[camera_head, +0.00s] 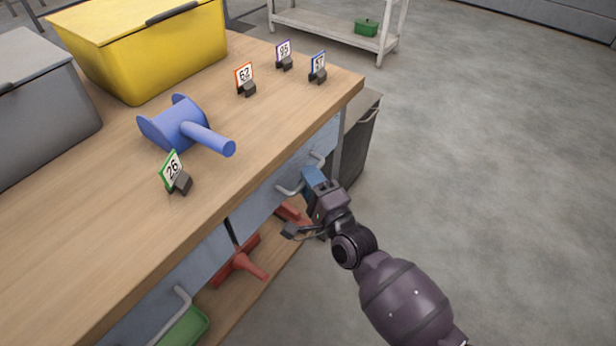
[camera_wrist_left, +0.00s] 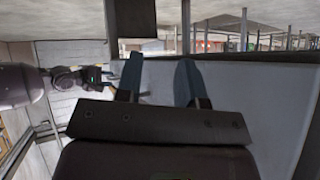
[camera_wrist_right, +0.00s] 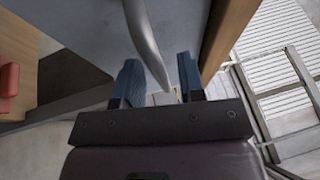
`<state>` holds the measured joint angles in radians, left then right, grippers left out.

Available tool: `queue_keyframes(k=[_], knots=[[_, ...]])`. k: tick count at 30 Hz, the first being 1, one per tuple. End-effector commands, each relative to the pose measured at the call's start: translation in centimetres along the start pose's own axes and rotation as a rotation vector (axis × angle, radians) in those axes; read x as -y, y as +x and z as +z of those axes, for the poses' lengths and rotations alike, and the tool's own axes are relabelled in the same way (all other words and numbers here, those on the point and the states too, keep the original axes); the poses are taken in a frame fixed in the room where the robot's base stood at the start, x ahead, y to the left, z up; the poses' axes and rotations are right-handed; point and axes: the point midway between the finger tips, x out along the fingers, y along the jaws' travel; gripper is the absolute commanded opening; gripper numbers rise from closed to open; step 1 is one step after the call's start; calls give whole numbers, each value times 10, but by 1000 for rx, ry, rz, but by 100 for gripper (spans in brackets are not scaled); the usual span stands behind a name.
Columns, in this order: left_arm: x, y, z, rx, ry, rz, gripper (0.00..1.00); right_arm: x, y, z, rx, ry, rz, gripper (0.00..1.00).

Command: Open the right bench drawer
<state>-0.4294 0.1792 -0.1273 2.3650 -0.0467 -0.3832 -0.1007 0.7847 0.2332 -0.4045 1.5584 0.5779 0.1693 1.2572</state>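The right bench drawer has a blue-grey front (camera_head: 252,216) below the wooden bench top, and it looks closed. Its curved metal handle (camera_head: 291,189) sits beside my right gripper (camera_head: 313,181). In the right wrist view the handle (camera_wrist_right: 147,45) reaches down between the two blue fingers of my right gripper (camera_wrist_right: 158,82). Those fingers stand apart, with gaps visible beside the handle. My left gripper (camera_wrist_left: 160,80) shows only in its own wrist view, with its fingers apart and nothing between them.
On the bench top (camera_head: 110,210) stand a blue scoop-like part (camera_head: 180,125), several numbered card holders, a yellow bin (camera_head: 150,50) and a grey bin (camera_head: 40,110). Red parts (camera_head: 240,262) lie on the shelf below. Another drawer handle (camera_head: 172,312) is at lower left. The floor at right is clear.

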Motion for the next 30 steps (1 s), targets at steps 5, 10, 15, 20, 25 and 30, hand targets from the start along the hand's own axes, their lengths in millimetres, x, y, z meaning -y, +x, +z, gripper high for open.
queue_keyframes(k=[5, 10, 15, 20, 25, 30], knots=[[0, 2, -5, -13, 3, 0, 35, -1, 7, 0, 0, 0, 1, 36], [0, 2, -6, -17, 3, 0, 35, 0, 8, 0, 0, -1, 1, 36], [0, 1, -6, -15, 3, 0, 35, 0, 8, 0, 0, -1, 1, 23], [0, 1, -4, -11, 2, 1, 35, 0, 8, 0, 0, -1, 1, 0], [-1, 1, -2, -6, 2, 1, 35, 0, 8, 0, 0, -1, 1, 0], [-1, 1, -2, -6, 2, 1, 35, 1, 6, -1, 0, -1, 1, 0]])
